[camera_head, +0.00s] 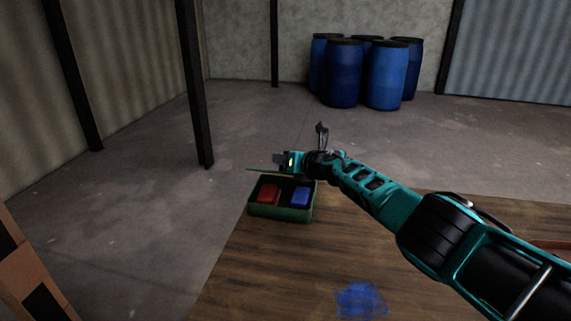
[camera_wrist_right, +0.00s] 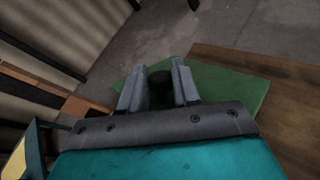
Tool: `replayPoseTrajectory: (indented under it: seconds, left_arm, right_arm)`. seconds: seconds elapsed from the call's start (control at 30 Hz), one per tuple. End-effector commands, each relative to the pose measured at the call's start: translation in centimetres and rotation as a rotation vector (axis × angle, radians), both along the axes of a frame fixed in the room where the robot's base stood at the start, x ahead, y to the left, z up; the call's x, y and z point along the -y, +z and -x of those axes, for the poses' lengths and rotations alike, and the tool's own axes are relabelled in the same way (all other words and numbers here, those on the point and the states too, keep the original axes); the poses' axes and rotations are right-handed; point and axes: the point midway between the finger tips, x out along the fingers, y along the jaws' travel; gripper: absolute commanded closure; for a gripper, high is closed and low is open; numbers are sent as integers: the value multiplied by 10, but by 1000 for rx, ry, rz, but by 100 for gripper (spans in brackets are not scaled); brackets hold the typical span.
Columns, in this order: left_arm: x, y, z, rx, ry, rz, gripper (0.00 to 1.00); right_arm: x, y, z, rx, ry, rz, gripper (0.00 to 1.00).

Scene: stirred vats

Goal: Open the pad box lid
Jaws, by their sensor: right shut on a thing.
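The green pad box (camera_head: 282,212) stands on the wooden table near its far left corner. Its lid (camera_head: 262,170) is raised, and the inside shows a red pad (camera_head: 268,194) and a blue pad (camera_head: 300,196). My right gripper (camera_head: 280,160) is at the lid, above the box's back edge. In the right wrist view the gripper (camera_wrist_right: 158,82) is shut on a dark round knob (camera_wrist_right: 159,79) on the green lid (camera_wrist_right: 235,88). My left gripper is not in view.
The wooden table (camera_head: 270,275) is mostly bare, with a blue patch (camera_head: 360,300) near the front. Dark posts (camera_head: 195,85) stand on the floor beyond. Several blue barrels (camera_head: 343,75) stand at the back wall, far off.

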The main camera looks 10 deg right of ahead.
Motion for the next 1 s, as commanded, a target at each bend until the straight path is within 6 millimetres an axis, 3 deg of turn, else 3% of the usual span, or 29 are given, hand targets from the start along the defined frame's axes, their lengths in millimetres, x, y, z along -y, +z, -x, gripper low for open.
replayPoseTrajectory:
  seconds: [0.8,0.83,1.0]
  left_arm:
    - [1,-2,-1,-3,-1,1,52]
    - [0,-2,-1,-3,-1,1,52]
    - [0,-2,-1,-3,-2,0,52]
  right_arm:
    - [4,7,-5,-16,-8,-4,100]
    - [4,7,-5,-16,-8,-4,68]
    - [4,5,-5,-20,-6,-6,51]
